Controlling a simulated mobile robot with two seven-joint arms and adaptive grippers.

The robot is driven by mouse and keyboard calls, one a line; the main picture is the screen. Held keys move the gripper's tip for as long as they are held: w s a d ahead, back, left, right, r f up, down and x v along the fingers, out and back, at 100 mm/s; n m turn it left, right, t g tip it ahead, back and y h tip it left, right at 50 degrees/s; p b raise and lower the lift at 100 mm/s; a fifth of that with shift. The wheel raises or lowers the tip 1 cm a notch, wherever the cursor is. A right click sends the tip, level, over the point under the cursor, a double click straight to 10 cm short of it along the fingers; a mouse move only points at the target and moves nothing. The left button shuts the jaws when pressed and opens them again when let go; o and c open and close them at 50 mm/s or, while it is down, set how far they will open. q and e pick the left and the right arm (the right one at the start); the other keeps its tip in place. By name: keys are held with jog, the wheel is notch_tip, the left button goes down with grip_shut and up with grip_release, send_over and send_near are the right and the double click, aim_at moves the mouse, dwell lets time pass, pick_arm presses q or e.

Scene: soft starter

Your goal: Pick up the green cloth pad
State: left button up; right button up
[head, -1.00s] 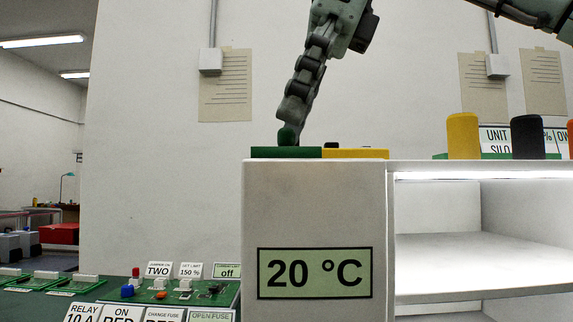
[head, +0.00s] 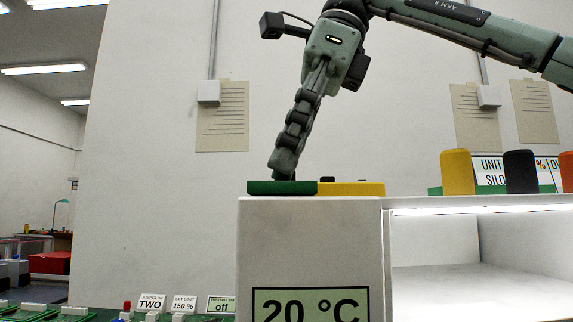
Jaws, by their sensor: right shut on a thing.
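The green cloth pad (head: 281,188) lies flat on the left part of the white cabinet's top (head: 310,204), seen edge-on. My right gripper (head: 284,177) comes down from above, slightly tilted, with its fingertips at the pad's upper face. The fingers overlap in this view, and they are shut on the pad. The pad still looks level with the cabinet top, and no gap shows under it. My left gripper is not in view.
Yellow (head: 457,172), black (head: 520,172) and orange (head: 567,171) cylinders stand farther right. A lit shelf (head: 480,235) is below. Green boards (head: 190,317) lie low at left.

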notch_tip(320, 180, up, 4)
jog(key=shift+a+r+p, duration=0.1)
jog(key=shift+r+p, duration=0.1)
jog(key=shift+p, duration=0.8)
pick_arm(q)
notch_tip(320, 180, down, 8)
jog(key=p, duration=0.1)
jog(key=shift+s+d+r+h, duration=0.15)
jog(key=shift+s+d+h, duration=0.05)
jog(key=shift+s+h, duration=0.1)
pick_arm(e)
jog(key=s+a+r, duration=0.2)
jog(key=s+r, duration=0.4)
jog(key=s, duration=0.5)
jog(key=shift+s+a+r, duration=0.15)
jog(key=shift+a, duration=0.25)
jog(key=o, duration=0.4)
jog(key=c, duration=0.4)
jog(key=shift+c, duration=0.4)
